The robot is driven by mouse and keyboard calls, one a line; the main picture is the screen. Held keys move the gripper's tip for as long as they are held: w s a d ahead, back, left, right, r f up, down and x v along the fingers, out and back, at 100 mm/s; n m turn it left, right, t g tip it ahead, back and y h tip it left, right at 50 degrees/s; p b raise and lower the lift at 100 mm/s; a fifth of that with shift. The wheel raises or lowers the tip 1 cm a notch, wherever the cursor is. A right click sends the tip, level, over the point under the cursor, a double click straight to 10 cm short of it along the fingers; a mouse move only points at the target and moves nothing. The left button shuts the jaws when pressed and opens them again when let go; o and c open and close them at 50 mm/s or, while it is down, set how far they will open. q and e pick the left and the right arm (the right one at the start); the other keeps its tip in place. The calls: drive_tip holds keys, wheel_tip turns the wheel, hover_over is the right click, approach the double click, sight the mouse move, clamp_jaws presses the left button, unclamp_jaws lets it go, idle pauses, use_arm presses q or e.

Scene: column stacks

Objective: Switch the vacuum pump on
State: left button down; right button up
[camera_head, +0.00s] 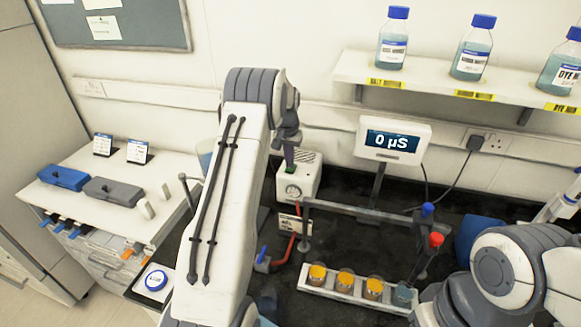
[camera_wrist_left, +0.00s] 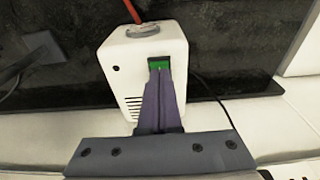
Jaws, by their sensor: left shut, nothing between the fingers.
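My left gripper (camera_head: 289,167) reaches down from above, shut and empty. In the wrist view its fingertips (camera_wrist_left: 160,75) overlap the lower part of the green switch; I cannot tell whether they press on it. My right gripper is out of view; only my right arm shows at lower right.
A rack of jars (camera_head: 345,284) with orange and blue contents stands in front of the pump. A pipe with blue and red valves (camera_head: 436,239) runs to its right. A display (camera_head: 393,140) reads 0 µS. A bottle shelf (camera_head: 440,82) hangs above right.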

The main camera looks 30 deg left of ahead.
use_arm(q)
drive_tip(key=shift+f, duration=0.3)
drive_tip(key=shift+r, duration=0.1)
drive_tip(key=shift+r+p, duration=2.55)
drive_tip(key=shift+r, duration=0.95)
